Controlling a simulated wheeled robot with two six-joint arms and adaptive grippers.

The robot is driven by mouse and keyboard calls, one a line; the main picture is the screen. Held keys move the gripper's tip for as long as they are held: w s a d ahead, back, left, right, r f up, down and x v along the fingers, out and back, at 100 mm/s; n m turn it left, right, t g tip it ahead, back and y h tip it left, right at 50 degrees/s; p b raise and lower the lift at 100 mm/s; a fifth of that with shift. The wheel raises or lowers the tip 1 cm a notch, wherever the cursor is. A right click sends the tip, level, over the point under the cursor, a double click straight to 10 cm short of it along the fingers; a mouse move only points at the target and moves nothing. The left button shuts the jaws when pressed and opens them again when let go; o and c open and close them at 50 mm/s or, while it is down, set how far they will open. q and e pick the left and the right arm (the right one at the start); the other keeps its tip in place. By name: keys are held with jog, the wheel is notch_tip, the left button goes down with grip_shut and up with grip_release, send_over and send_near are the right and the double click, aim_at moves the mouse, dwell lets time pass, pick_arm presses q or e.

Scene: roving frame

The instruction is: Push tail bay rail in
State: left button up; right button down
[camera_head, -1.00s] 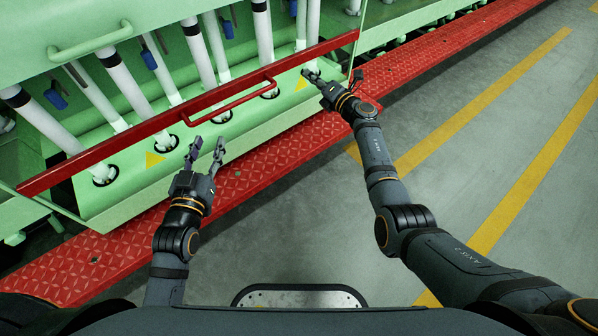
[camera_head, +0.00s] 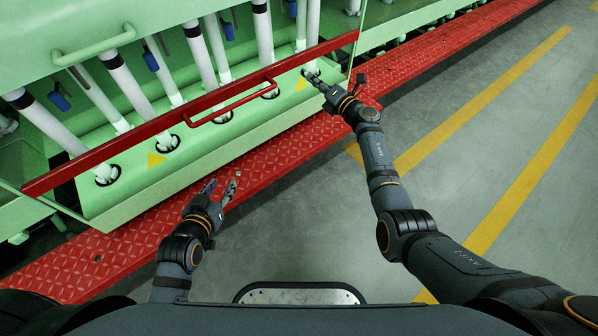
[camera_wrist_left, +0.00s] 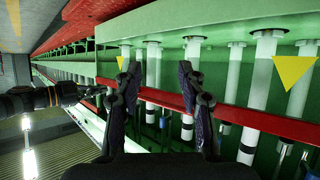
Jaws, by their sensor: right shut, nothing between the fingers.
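The red rail (camera_head: 120,147) with its red handle (camera_head: 232,101) runs diagonally across the front of a green bay of white tubes. It also shows behind the fingers in the left wrist view (camera_wrist_left: 262,122). My left gripper (camera_head: 221,186) is open and empty, below the rail and apart from it, over the red tread step. Its two spread fingers show in the left wrist view (camera_wrist_left: 159,76). My right gripper (camera_head: 308,74) is shut, just below the rail near its right end. I cannot tell whether its tips touch the rail or the green panel.
The red tread step (camera_head: 290,150) runs along the machine's foot. The green machine (camera_head: 130,205) has white tubes and blue tags behind the rail. A green handle (camera_head: 95,43) is at upper left. Grey floor with yellow lines (camera_head: 520,200) is clear at right.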

pick_arm(q)
jog(key=s+f+g, duration=0.3)
jog(key=s+f, duration=0.2)
jog(key=f, duration=0.1)
jog(key=shift+d+p, duration=0.25)
jog(key=shift+p, duration=0.1)
